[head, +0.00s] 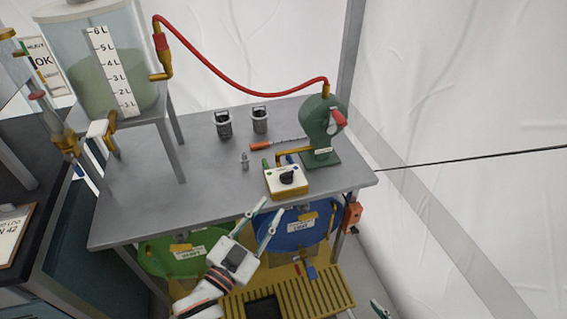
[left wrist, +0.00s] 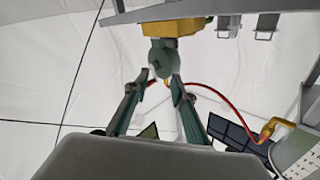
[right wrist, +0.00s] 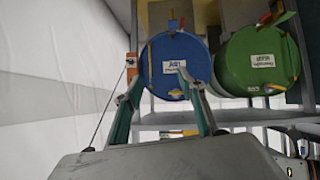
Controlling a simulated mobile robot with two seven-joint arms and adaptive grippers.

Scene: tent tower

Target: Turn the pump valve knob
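The black knob (head: 287,177) sits on a small yellow and white valve box (head: 272,184) near the front right of the metal table. Behind it stands the green pump (head: 322,130) with a red handle (head: 339,117). My left gripper (head: 271,209) is open and empty at the table's front edge, just short of the box. The left wrist view is upside down; the yellow box (left wrist: 170,28) shows beyond the parted fingertips (left wrist: 161,82), and the knob is unclear there. Only a fingertip of my right gripper (head: 380,310) shows low right; its fingers (right wrist: 160,82) are apart and empty.
A red hose (head: 235,89) runs from the pump to the liquid tank (head: 88,75). Blue (head: 322,232) and green (head: 150,256) drums stand under the table.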

